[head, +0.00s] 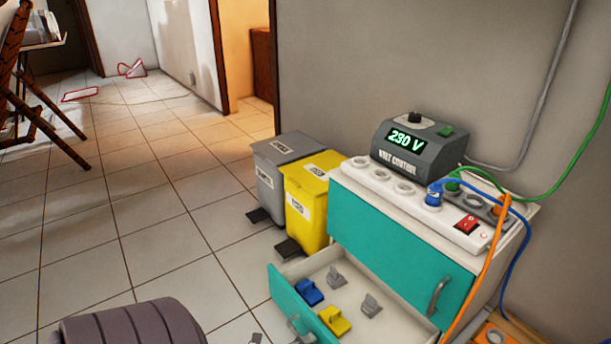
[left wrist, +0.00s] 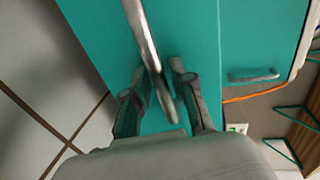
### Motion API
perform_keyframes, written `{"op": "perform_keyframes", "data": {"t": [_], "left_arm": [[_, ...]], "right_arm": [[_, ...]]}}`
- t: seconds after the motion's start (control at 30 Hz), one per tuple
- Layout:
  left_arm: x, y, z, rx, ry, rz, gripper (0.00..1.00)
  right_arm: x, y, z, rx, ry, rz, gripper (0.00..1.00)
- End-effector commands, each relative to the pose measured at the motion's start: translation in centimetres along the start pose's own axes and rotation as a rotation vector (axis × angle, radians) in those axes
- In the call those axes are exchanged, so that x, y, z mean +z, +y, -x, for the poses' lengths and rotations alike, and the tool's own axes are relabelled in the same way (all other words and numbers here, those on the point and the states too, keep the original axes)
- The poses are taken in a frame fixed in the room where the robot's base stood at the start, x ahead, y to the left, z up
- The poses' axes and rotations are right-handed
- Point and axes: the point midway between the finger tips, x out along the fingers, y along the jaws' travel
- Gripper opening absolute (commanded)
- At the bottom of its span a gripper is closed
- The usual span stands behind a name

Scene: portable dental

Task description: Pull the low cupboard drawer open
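The low cupboard (head: 485,252) stands against the wall at the right of the head view. Its lower drawer (head: 292,305) is pulled out, and its teal front is well away from the cupboard body. Blue, yellow and grey plug-like pieces lie inside. The upper teal front (head: 395,250) is closed. In the left wrist view, the metal drawer handle (left wrist: 145,40) runs between the two fingers of my left gripper (left wrist: 158,85). The fingers flank the bar closely; I cannot tell whether both press on it. My right gripper is not in view.
A grey bin (head: 270,175) and a yellow bin (head: 312,195) stand beside the cupboard. A 230 V unit (head: 420,145) and a white socket strip (head: 385,185) with cables sit on top. An orange cable hangs down the cupboard's right side.

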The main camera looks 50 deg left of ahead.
Motion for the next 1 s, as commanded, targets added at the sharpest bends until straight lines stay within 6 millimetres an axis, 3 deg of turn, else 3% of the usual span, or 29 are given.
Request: {"op": "perform_keyframes", "data": {"t": [0.43,0.8,1.0], "left_arm": [[0.1,0.0,0.7,0.001,-0.001,0.0,0.39],[0.0,0.1,8.0,0.003,-0.001,0.001,0.39],[0.0,0.1,11.0,0.002,-0.001,0.001,0.39]], "right_arm": [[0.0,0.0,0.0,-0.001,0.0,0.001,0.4],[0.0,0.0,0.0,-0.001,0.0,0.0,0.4],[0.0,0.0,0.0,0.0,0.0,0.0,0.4]]}}
